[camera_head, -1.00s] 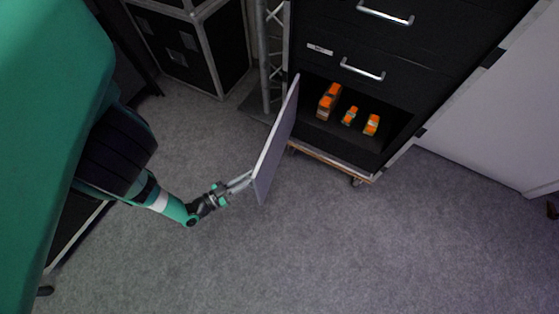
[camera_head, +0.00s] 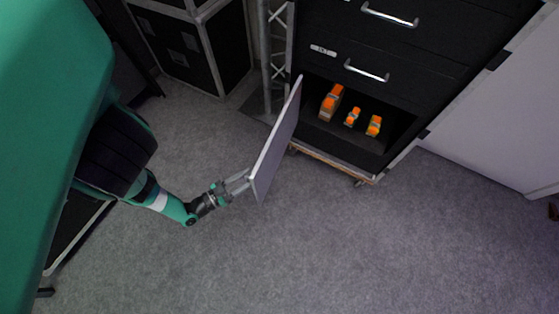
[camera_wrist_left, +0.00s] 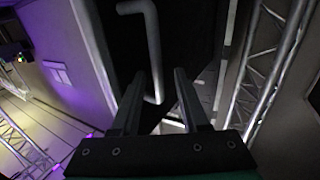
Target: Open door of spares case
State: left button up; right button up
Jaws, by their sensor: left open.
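The spares case (camera_head: 400,50) is a black cabinet with drawers. The door (camera_head: 277,140) of its lowest compartment stands swung wide open to the left, seen nearly edge-on. Several orange items, such as the largest one (camera_head: 331,102), sit inside the open compartment. My left gripper (camera_head: 241,182) is at the outer face of the door near its free edge. In the left wrist view, the two fingers of my left gripper (camera_wrist_left: 154,95) are apart, with the bar handle (camera_wrist_left: 153,50) of the door just ahead of and partly between them. My right gripper is not in view.
A black flight case (camera_head: 185,45) stands at the back left, and a metal truss upright (camera_head: 272,60) stands behind the door. A white panel (camera_head: 500,120) is at the right. The grey carpet (camera_head: 330,250) in front is clear.

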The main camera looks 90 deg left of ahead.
pick_arm(q)
jog(key=shift+s, duration=0.1)
jog(key=b+v, duration=0.1)
jog(key=v, duration=1)
jog(key=shift+s+d, duration=0.2)
jog(key=shift+d, duration=0.05)
